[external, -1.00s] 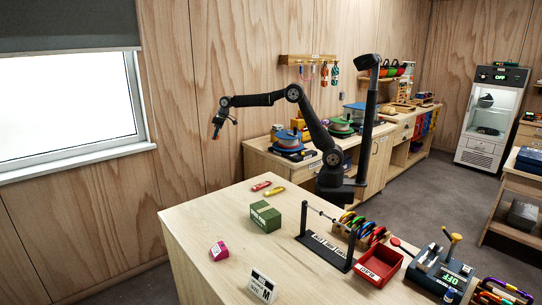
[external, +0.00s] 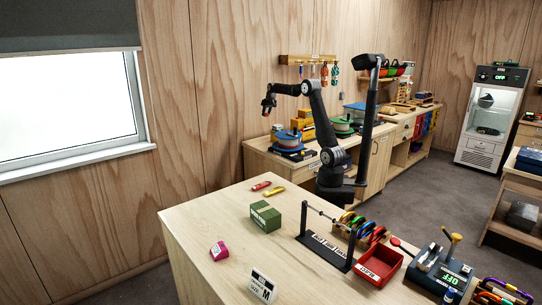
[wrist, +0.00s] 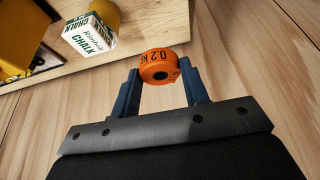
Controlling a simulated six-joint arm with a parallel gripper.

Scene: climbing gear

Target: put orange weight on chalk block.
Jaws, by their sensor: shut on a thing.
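The orange weight (wrist: 158,66), a short round disc marked 0.2 kg, is held between the two blue fingers of my gripper (wrist: 161,84) in the wrist view. The chalk block (wrist: 90,35) is white with green lettering and sits on a wooden surface at the upper left of that view, apart from the weight. I cannot make out the chalk block clearly in the external view.
A yellow object (wrist: 106,12) stands beside the chalk block. The back bench (external: 262,160) carries the spool (external: 288,138) and other gear. The front table (external: 210,205) holds a green box (external: 265,217), a pink block (external: 219,251) and a black rack (external: 325,250).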

